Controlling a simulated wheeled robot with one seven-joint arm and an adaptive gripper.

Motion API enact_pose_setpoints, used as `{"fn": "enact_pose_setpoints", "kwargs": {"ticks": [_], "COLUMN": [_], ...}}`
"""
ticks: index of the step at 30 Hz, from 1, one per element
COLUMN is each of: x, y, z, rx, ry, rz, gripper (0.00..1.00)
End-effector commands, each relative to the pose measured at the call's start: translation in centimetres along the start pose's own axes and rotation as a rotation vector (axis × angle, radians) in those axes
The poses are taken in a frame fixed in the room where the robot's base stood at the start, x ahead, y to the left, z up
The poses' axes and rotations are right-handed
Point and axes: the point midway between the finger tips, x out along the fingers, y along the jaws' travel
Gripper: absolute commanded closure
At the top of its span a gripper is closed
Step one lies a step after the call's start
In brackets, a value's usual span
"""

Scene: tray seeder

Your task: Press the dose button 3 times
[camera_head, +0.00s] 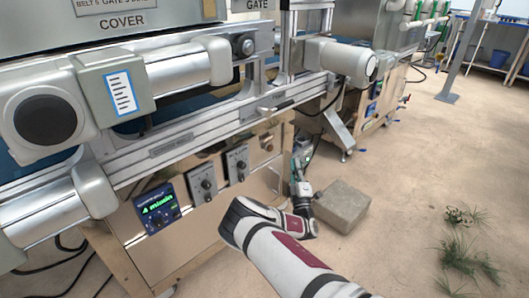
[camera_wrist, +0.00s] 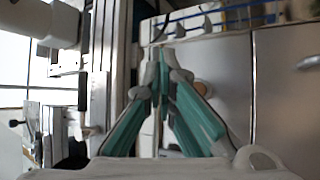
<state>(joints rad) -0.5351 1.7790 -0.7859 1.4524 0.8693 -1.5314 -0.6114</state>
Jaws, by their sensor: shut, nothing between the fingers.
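My gripper (camera_head: 299,163) is beside the right end of the machine's front panel in the head view, small and partly hard to make out. In the wrist view its teal fingers (camera_wrist: 161,58) meet at the tips, shut and empty. A small round brownish button (camera_head: 267,143) sits on the right part of the panel, left of my gripper. A round copper-coloured disc, likely the same button, shows beside the right finger in the wrist view (camera_wrist: 203,86), partly hidden by it. No label marks it as the dose button, and I cannot tell if the fingers touch it.
Left of the button are two grey knob boxes (camera_head: 203,188) (camera_head: 237,163) and a lit display (camera_head: 158,208). The conveyor rail (camera_head: 190,141) runs above. A stone-like block (camera_head: 342,205) stands on the floor beside my arm. Grass-like clumps (camera_head: 468,258) lie on open floor at right.

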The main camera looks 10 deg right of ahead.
Motion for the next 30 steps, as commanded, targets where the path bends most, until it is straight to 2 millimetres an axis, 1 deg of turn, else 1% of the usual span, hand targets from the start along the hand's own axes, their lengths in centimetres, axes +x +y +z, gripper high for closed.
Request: {"fn": "enact_pose_setpoints", "kwargs": {"ticks": [7, 11, 17, 24, 30], "x": [0.0, 0.5, 2.0, 4.3, 5.4], "y": [-0.1, -0.4, -1.7, -3.3, -4.3], "z": [0.0, -0.3, -1.5, -3.2, -3.9], "rx": [0.001, 0.002, 0.003, 0.003, 0.001], "ry": [-0.002, -0.001, 0.000, -0.001, -0.002], "rz": [-0.001, 0.000, 0.000, 0.000, 0.000], "gripper": [1.00, 1.00, 1.00, 1.00, 1.00]}}
